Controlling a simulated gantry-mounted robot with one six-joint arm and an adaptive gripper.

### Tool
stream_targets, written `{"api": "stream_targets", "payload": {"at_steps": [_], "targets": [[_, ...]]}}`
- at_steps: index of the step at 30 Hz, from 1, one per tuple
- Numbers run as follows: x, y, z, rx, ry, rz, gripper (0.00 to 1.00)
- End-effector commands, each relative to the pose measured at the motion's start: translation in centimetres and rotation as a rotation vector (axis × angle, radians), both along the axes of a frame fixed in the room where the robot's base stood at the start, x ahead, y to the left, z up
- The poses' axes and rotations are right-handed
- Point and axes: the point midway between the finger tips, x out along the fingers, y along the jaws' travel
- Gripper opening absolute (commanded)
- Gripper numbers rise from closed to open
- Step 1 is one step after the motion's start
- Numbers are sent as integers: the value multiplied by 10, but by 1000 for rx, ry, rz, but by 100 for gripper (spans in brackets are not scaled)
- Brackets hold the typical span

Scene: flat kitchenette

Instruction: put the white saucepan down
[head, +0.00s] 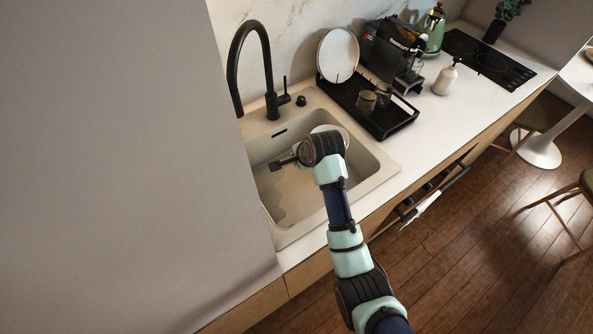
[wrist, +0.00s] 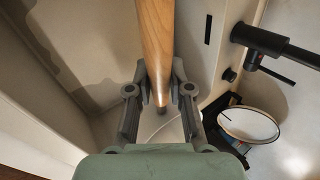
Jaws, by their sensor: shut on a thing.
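The white saucepan (head: 343,131) shows in the head view as a pale round edge behind my wrist, over the right part of the sink. Most of it is hidden by my arm. In the wrist view a wooden handle (wrist: 157,40) runs from the top edge down between my fingers. My gripper (wrist: 161,97) is shut on this handle. A faint pale curved rim lies below the fingertips in that view. In the head view my gripper (head: 291,158) is over the sink basin. I cannot tell whether the pan touches the sink floor.
The beige sink (head: 372,182) has a black faucet (head: 266,62) at its back; the faucet also shows in the wrist view (wrist: 262,40). A black dish rack (head: 392,122) with a plate (head: 338,55) and glasses stands right of it. A white bottle (head: 445,80) stands on the counter.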

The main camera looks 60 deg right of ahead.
Motion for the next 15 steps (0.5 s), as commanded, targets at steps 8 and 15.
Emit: {"api": "stream_targets", "payload": {"at_steps": [8,15], "targets": [[-1,1,-47,2,3,0,0],[0,0,-123,3,3,-1,0]]}}
